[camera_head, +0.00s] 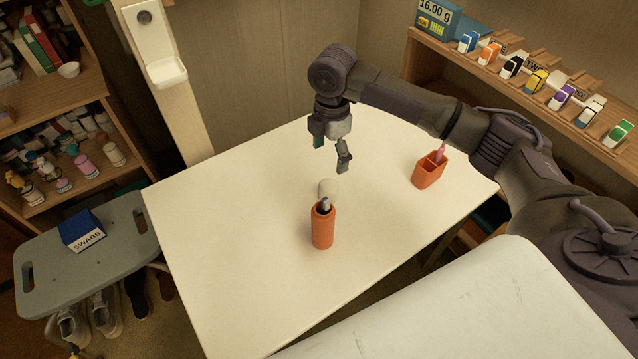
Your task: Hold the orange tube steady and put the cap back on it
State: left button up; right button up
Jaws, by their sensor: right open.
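The orange tube (322,230) stands upright near the middle of the cream table. Its top is open and a small grey-and-dark item pokes out of it. A pale, whitish rounded piece (328,186), which looks like the cap, is just behind the tube; I cannot tell exactly how it rests. My right gripper (333,158) hangs above and behind the pale piece, pointing down, its fingers apart and empty. It is clear of both the tube and the pale piece. My left gripper is not in view.
An orange holder (429,171) with a pink item stands on the table's right side, below my right arm. A blue SWABS box (81,230) sits on a grey stool (40,285) at left. A shelf (480,75) with several coloured items runs behind. The table's left and front are clear.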

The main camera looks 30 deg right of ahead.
aim_at(329, 185)
jog(key=f, duration=0.7)
jog(key=shift+s+f, duration=0.2)
jog(key=shift+f, duration=0.6)
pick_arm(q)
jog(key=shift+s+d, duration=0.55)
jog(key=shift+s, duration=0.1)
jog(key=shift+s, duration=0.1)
pick_arm(e)
jog(key=shift+f, duration=0.1)
jog(key=f, duration=0.5)
jog(key=shift+w, duration=0.2)
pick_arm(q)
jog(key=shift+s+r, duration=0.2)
